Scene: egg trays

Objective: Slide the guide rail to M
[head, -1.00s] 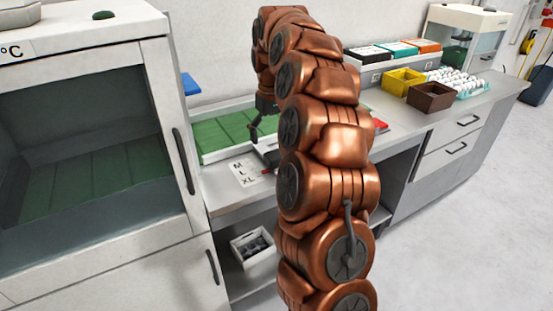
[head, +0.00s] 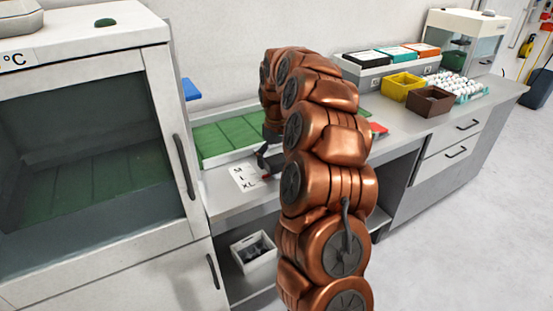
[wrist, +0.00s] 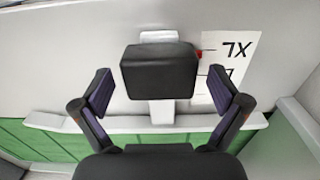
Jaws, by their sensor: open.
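The guide rail's dark block-shaped handle (wrist: 160,72) sits on a white bar (wrist: 162,113) in the wrist view. A small red pointer (wrist: 199,53) beside the block is level with the XL mark on the white size card (wrist: 228,50), whose lower marks are partly hidden by my finger. In the head view the card (head: 243,177) reads M, L, XL. My gripper (wrist: 160,90) is open, with one finger on each side of the block and visible gaps to both. In the head view my gripper (head: 268,158) is low over the counter, partly hidden by my arm.
A white-edged green belt (head: 225,135) lies behind the card. A white cabinet (head: 90,150) stands at the left. A yellow bin (head: 400,85), a brown bin (head: 430,100) and a tray of eggs (head: 470,88) stand at the right.

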